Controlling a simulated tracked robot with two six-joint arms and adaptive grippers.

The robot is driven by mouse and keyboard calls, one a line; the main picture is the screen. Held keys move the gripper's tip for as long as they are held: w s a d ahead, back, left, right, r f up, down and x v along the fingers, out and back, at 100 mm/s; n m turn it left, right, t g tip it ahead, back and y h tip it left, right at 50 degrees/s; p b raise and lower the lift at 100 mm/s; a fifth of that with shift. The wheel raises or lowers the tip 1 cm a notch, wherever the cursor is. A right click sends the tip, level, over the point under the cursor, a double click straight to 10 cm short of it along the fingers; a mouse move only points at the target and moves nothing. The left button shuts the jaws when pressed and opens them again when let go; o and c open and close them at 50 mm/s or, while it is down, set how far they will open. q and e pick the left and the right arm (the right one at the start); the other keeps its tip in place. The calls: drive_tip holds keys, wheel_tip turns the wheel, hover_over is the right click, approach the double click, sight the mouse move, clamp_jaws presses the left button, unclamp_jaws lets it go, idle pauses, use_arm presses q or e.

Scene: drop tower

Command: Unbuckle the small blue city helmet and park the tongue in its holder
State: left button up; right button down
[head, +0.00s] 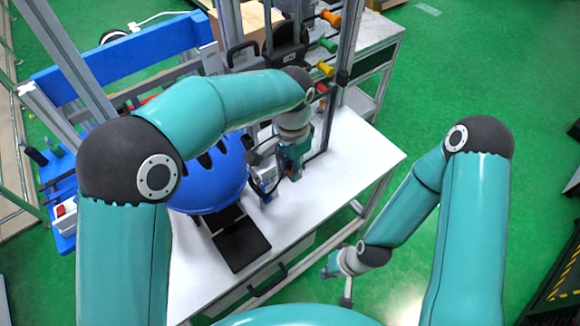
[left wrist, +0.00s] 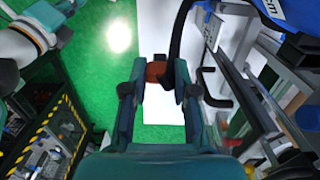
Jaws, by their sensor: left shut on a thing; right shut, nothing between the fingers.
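The blue helmet (head: 210,185) sits on the white table, partly hidden behind my left arm in the head view. A blue curved piece (left wrist: 292,12), probably the helmet, shows at the top right of the left wrist view. My left gripper (head: 281,182) points down just right of the helmet. In the left wrist view, its fingers (left wrist: 157,88) are shut on a small red-brown piece (left wrist: 157,72), probably the buckle tongue. A black strap (left wrist: 179,38) runs up beside it. My right gripper (head: 337,280) is shut and empty, low beyond the table's front right edge. I cannot make out the tongue holder.
The white table (head: 345,160) is clear to the right of my left gripper. A black pad (head: 240,243) lies in front of the helmet. Metal posts (head: 350,40) and coloured knobs (head: 326,68) stand behind. A blue beam (head: 125,55) is at the back left.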

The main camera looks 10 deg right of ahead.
use_arm(q)
drive_tip(key=w+a+r+p, duration=0.2)
drive_tip(key=w+r+p, duration=0.1)
drive_tip(key=w+r, duration=0.5)
drive_tip(key=shift+w+a+r+p, duration=0.2)
drive_tip(key=shift+a+p, duration=0.2)
idle(0.5)
drive_tip(key=shift+a, duration=0.1)
drive_tip(key=w+a, duration=0.1)
drive_tip(key=a, duration=0.5)
drive_tip(key=shift+a+r, duration=0.25)
drive_tip(key=shift+r, duration=0.05)
idle(0.7)
drive_tip(key=shift+f, duration=0.25)
idle(0.5)
drive_tip(key=shift+f+b, duration=0.55)
drive_tip(key=shift+f, duration=0.1)
